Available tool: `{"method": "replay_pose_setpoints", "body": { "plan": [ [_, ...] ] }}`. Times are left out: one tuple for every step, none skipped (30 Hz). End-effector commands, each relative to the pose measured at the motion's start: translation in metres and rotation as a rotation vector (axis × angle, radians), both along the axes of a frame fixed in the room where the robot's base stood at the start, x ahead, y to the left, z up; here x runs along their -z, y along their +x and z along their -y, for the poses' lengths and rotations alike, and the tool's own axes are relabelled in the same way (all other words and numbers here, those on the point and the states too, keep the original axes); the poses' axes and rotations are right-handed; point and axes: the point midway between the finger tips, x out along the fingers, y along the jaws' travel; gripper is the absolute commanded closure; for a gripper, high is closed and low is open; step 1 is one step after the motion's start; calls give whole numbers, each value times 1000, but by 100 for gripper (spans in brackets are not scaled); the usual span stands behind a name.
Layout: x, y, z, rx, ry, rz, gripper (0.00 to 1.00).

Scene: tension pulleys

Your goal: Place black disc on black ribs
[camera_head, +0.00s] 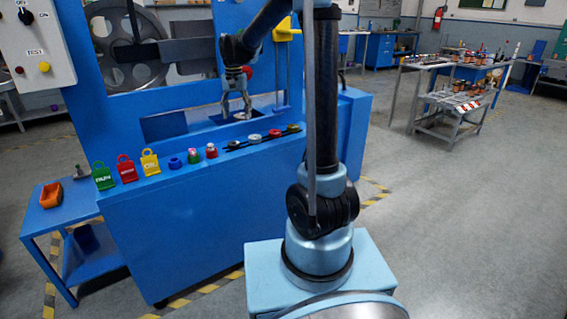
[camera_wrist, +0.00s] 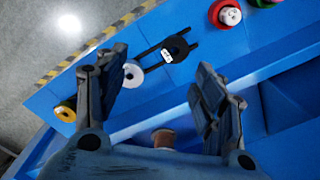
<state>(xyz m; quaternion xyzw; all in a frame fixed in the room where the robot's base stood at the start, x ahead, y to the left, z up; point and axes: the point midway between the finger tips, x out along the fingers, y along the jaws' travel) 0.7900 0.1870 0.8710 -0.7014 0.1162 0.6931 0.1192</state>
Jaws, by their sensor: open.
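My gripper (camera_head: 237,116) is open, pointing down over a recess in the blue machine in the head view. In the wrist view my gripper (camera_wrist: 161,65) has its two fingers wide apart with nothing clamped. The black disc (camera_wrist: 181,44), with a small white label, is seen between and beyond the fingertips, apart from them. It appears to lie on two parallel black ribs (camera_wrist: 151,50); whether it rests on them cannot be told. In the head view the black ribs (camera_head: 233,147) show small and dark on the machine's front ledge, the disc hard to make out.
A white disc (camera_wrist: 133,74) and a yellow disc (camera_wrist: 65,113) lie along the ledge. A red-and-white knob (camera_wrist: 226,14) is on the other side. A copper-topped cylinder (camera_wrist: 164,138) shows low between the fingers.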

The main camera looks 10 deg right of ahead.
Motion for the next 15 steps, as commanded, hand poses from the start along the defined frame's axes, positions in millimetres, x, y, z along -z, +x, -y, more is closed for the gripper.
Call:
{"method": "replay_pose_setpoints", "body": {
  "plan": [
    [-4,-12,10,-5,1,5,37],
    [-6,-18,16,-13,2,8,37],
    [-8,-26,22,-20,3,12,37],
    [-10,-32,28,-26,4,15,37],
    [-11,-38,33,-32,4,18,37],
    [-13,-46,39,-39,5,22,37],
    [-14,-53,44,-46,6,25,37],
    [-15,-59,48,-52,6,28,37],
    [-16,-67,55,-60,6,31,37],
    [-17,-73,59,-65,6,34,37],
    [-18,-80,64,-71,7,38,37],
    [-18,-88,70,-80,8,42,37],
    [-18,-95,74,-85,8,46,37],
    [-18,-101,78,-91,7,49,37],
    [-18,-110,84,-99,7,52,37]
  ]
}}
